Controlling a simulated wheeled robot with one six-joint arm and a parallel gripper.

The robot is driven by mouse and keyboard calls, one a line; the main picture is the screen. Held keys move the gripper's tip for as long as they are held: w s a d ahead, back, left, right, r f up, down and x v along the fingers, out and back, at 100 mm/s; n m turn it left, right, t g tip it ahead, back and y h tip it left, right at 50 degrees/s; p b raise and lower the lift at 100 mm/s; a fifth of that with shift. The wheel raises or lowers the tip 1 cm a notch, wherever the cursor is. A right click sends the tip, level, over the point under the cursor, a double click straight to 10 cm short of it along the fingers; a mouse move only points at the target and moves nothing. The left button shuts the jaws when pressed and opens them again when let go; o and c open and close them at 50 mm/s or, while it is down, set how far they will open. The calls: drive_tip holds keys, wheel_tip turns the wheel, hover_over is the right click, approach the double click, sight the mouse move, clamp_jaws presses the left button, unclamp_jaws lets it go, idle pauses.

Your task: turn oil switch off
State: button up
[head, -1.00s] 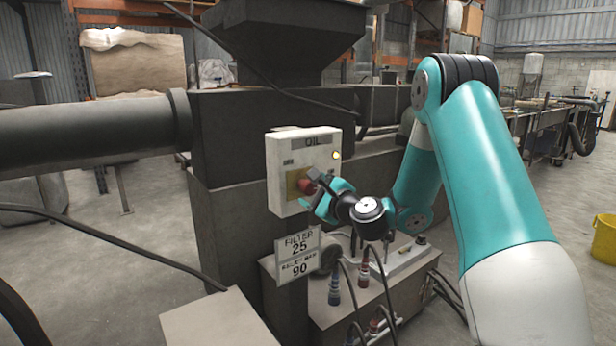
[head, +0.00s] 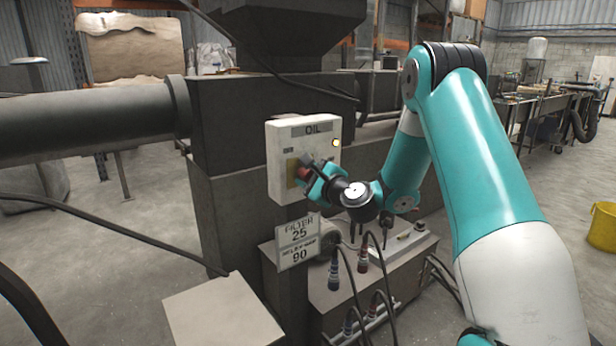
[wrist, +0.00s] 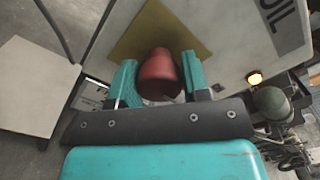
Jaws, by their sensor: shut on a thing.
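The oil switch is a red knob (wrist: 160,76) on a yellow plate (wrist: 130,40), on the front of a white box marked OIL (head: 282,135). My gripper (wrist: 158,82) has its teal fingers on both sides of the red knob in the wrist view, shut on it. In the head view my gripper (head: 312,177) reaches the box from the right and covers much of the knob. The knob's exact angle is hard to tell.
A sign reading FILTER 25 (head: 297,240) hangs below the box. Cables and hose fittings (head: 345,265) stand under my arm. A thick dark pipe (head: 85,122) runs to the left. A yellow bucket (head: 603,235) stands on open floor at right.

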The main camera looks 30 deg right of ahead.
drive_tip(key=shift+f+n+b, duration=0.2)
drive_tip(key=shift+n+b, duration=0.3)
drive_tip(key=shift+n, duration=0.1)
drive_tip(key=shift+c, duration=0.2)
drive_tip(key=n+b, duration=0.2)
drive_tip(key=shift+f+n, duration=0.15)
drive_tip(key=shift+n, duration=0.25)
drive_tip(key=n+b, duration=0.4)
drive_tip(key=shift+n, duration=0.3)
drive_tip(key=n+b, duration=0.8)
drive_tip(key=n, duration=0.1)
drive_tip(key=shift+d+b, duration=0.1)
drive_tip(key=shift+b, duration=0.3)
drive_tip(key=shift+r, duration=0.2)
drive_tip(key=o, duration=0.9)
